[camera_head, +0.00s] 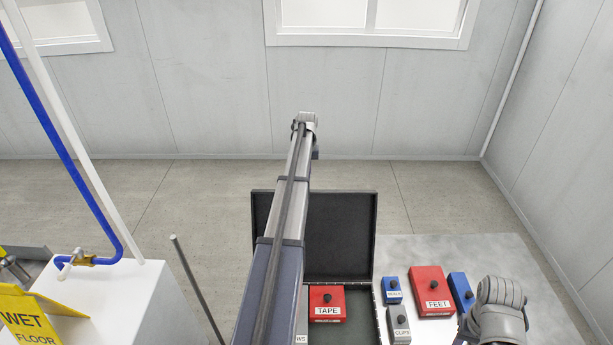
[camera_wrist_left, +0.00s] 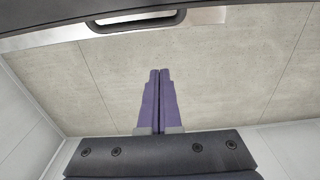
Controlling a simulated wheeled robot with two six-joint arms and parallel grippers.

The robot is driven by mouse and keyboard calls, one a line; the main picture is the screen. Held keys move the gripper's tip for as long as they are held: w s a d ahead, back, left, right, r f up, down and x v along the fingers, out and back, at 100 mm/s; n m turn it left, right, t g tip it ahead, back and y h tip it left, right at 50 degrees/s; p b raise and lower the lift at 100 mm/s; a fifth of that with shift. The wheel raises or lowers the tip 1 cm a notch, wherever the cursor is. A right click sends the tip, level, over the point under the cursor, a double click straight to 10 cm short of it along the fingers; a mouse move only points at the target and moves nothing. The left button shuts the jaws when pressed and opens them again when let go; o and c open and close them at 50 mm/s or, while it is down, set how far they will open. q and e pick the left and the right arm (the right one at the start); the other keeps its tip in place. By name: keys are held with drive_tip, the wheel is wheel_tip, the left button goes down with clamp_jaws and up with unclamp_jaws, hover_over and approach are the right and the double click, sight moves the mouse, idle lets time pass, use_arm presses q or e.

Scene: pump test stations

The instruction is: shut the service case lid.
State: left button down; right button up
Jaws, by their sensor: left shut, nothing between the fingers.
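The service case (camera_head: 369,310) is open on the bench in the head view. Its dark lid (camera_head: 345,235) stands up at the back, partly covered by my left arm. In the left wrist view a dark edge with a handle-like loop (camera_wrist_left: 135,18) crosses the top; it looks like part of the case lid, but I cannot be sure. My left gripper (camera_wrist_left: 160,73) is shut and empty, seen against the floor and apart from that edge. In the head view its fingers are hidden at the far end of my arm. My right wrist shows at the lower right, its fingers out of sight.
A red TAPE box (camera_head: 327,303) sits in the case. Right of it are a small blue box (camera_head: 392,290), a grey CLIPS box (camera_head: 399,325), a red FEET box (camera_head: 432,291) and another blue box (camera_head: 460,289). A yellow wet floor sign (camera_head: 30,320) stands at left.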

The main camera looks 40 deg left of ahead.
use_arm(q)
wheel_tip(320, 180, down, 7)
drive_tip(key=b, duration=0.6)
drive_tip(key=s+d+r+p, duration=0.1)
drive_tip(key=s+d, duration=0.1)
drive_tip(key=shift+s+d+r+p, duration=0.15)
drive_tip(key=shift+s+r+p, duration=0.2)
drive_tip(key=shift+r+p, duration=0.05)
